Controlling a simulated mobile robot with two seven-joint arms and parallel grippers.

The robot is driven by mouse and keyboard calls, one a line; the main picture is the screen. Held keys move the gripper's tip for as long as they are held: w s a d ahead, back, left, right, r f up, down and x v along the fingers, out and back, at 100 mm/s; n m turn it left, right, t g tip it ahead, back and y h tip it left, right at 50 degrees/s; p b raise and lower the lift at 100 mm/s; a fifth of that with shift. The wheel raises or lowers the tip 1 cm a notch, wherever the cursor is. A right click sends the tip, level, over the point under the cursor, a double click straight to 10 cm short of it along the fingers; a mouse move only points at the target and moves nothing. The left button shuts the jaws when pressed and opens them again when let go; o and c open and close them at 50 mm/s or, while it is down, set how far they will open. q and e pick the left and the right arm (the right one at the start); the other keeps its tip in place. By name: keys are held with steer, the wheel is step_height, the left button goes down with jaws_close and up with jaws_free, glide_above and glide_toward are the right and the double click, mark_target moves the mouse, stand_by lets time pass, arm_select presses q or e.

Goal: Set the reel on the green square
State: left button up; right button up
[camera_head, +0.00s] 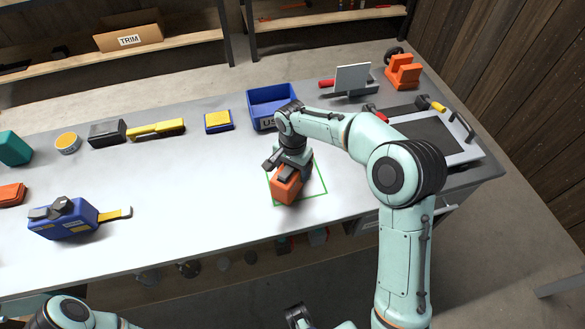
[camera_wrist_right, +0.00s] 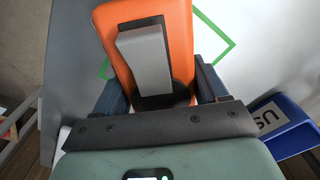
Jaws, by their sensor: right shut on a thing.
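The orange reel (camera_head: 286,188), a block-shaped body with a grey crank or lever on its face, is held in my right gripper (camera_head: 289,164). In the right wrist view the reel (camera_wrist_right: 150,50) sits between the two dark fingers, which are shut on it. The green square (camera_head: 322,182) is a thin outline on the grey bench top. The reel appears over its left part and covers some of the outline. I cannot tell whether the reel touches the bench. My left gripper is not in view; only parts of the left arm show at the bottom edge.
A blue bin (camera_head: 271,101) stands just behind the square. A blue tape measure (camera_head: 63,220) lies at the left. A yellow level (camera_head: 156,130) and a yellow-blue box (camera_head: 218,122) lie along the back. A black-topped tray (camera_head: 436,137) is at the right. The bench middle is clear.

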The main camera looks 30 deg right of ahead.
steer(key=o, duration=1.3)
steer(key=shift+o, duration=0.2)
steer(key=shift+r, duration=0.3)
step_height(320, 180, up, 12)
steer(key=p, duration=0.1)
steer(key=shift+f+p, duration=0.2)
steer(key=shift+p, duration=0.2)
